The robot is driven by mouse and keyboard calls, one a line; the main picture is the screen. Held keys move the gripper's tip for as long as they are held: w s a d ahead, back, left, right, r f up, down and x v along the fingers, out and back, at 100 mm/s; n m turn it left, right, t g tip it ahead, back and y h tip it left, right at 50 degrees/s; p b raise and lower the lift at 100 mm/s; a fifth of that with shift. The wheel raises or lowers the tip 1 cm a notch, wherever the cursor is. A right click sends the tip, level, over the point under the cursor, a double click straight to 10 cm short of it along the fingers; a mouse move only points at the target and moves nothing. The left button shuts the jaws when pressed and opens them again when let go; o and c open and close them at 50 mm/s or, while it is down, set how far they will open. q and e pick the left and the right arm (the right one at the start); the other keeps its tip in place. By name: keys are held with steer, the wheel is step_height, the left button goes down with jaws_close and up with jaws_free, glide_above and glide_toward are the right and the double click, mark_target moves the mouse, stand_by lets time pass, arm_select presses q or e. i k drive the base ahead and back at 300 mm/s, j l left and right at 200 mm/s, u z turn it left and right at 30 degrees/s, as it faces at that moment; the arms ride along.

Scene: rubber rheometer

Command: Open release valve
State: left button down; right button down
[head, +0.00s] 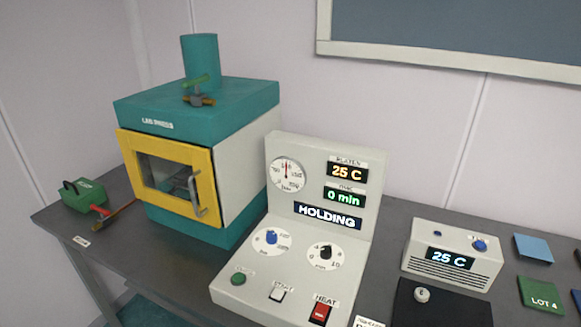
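The lab press (200,160) is a teal and pale grey box with a shut yellow-framed door. On its top, in front of the teal cylinder (200,65), is a small brass-coloured fitting (199,100) with a green bar above it, possibly a valve. Left of the press is a small green unit (85,195) with a black loop on top. A red piece (98,209) and a brownish bar extend from it toward the press. I cannot tell for sure which part is the release valve, or its setting. Neither gripper is in view.
A control panel (325,190) reading 25 C, 0 min and HOLDING stands right of the press. A grey box (452,255) reading 25 C, a black mat (440,310), a green LOT 4 sheet (540,294) and a blue sheet (533,248) lie further right.

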mark_target(103, 212)
steer(key=u, duration=1.4)
